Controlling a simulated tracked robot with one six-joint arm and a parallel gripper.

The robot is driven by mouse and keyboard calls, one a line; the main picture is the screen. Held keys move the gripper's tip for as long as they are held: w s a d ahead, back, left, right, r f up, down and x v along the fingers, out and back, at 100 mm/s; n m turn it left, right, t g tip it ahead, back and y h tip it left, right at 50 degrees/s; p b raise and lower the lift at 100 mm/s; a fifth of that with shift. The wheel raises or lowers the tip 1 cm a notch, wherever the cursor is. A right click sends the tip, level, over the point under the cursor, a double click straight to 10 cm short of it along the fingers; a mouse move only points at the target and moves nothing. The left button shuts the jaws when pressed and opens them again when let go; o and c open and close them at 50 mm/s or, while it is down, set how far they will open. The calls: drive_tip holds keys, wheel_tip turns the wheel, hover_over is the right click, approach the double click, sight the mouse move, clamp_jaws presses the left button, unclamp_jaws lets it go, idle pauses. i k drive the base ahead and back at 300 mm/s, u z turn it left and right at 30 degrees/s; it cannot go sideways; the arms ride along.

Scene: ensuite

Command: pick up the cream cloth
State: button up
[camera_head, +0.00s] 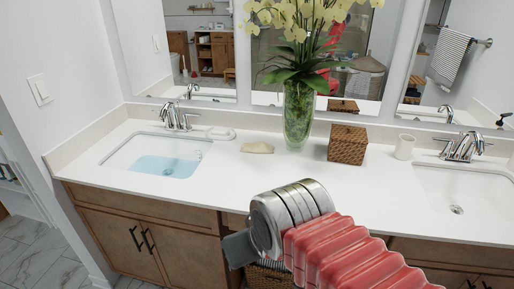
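The cream cloth (257,147) is a small, flat, crumpled piece on the white countertop (225,175), left of the glass vase. My arm, with a red ribbed sleeve and metal rings, reaches in from the lower right. My gripper (238,250) is at its dark end, in front of the counter's front edge, nearer the camera than the cloth and apart from it. Its fingers are not clearly visible, so I cannot tell whether it is open or shut.
A glass vase of flowers (298,115), a wicker box (347,144) and a white cup (404,147) stand right of the cloth. The left sink (165,165) holds bluish water; the right sink (450,195) looks empty. Mirrors line the wall behind. The counter in front of the cloth is clear.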

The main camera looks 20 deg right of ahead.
sight(258, 147)
drive_tip(key=u, duration=0.05)
drive_tip(key=i, duration=1)
drive_tip(key=z, duration=0.05)
